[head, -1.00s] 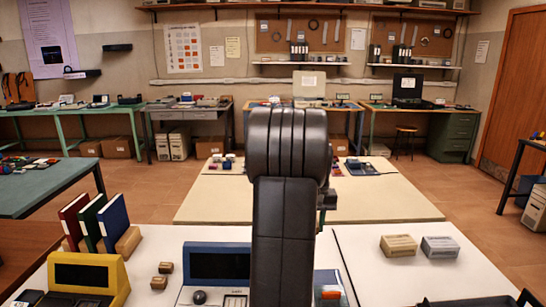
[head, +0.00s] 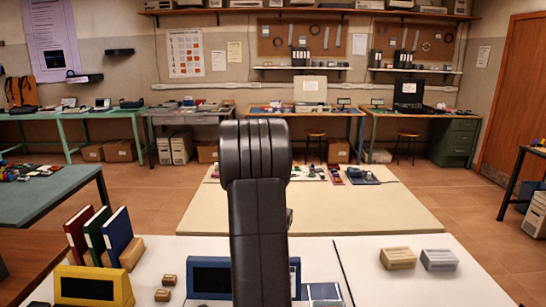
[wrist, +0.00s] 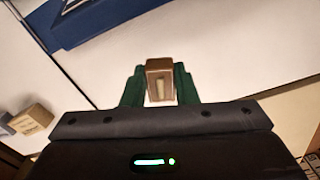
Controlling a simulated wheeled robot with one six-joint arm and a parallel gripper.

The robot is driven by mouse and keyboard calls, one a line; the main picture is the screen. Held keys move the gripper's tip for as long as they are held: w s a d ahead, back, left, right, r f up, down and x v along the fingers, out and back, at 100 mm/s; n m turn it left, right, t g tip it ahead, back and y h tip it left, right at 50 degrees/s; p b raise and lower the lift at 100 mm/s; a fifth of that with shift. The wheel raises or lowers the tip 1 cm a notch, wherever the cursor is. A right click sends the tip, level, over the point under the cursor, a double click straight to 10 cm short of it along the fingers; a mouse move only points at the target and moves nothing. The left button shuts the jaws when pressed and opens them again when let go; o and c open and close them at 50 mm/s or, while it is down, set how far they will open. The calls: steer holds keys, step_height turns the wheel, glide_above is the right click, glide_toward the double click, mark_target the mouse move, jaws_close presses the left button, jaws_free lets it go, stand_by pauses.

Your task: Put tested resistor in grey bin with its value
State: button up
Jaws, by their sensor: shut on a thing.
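My gripper (wrist: 160,88) shows in the wrist view with its two green fingers shut on a small brown, box-like thing (wrist: 160,66) with a pale strip in its face. I take it for the resistor; its value cannot be read. The gripper is over a white table. In the head view my arm stands in front of the table and hides its middle, and the gripper is not seen. A grey box (head: 439,260) sits at the right of the table, beside a beige box (head: 398,258). I cannot tell whether the grey box is the grey bin.
A blue device (head: 208,278) and a yellow device (head: 92,287) stand at left, with two small brown blocks (head: 168,280) between them. Upright books (head: 116,235) stand behind. In the wrist view, a box (wrist: 32,120) shows at left. The table's right part has bare room.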

step_height(320, 180, up, 10)
steer(key=f+p, duration=0.1)
steer(key=p, duration=0.3)
step_height(320, 180, down, 14)
steer(key=b, duration=0.7)
steer(key=shift+r, duration=0.15)
